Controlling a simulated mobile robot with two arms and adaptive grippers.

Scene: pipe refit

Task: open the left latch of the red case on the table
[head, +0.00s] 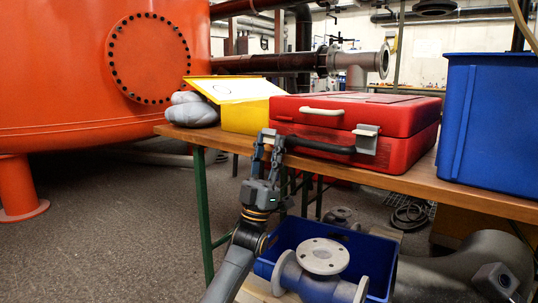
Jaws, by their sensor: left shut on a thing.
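The red case (398,117) lies closed on the table (440,184), its front towards me. A pale bar (321,111) sits on the lid's front edge, and a dark carry handle (325,146) runs below it. The right latch (366,138) is a grey metal plate at the front right. My left gripper (268,143) reaches up to the case's front left corner, where it is shut on the left latch. The fingers hide most of this latch, so its exact position cannot be told. My right gripper is not in view.
A yellow box (245,116) with a raised lid stands left of the case, beside a grey bundle (191,109). A tall blue bin (492,122) stands at the right. Below the table, a blue crate (292,238) holds a flanged pipe fitting (322,257).

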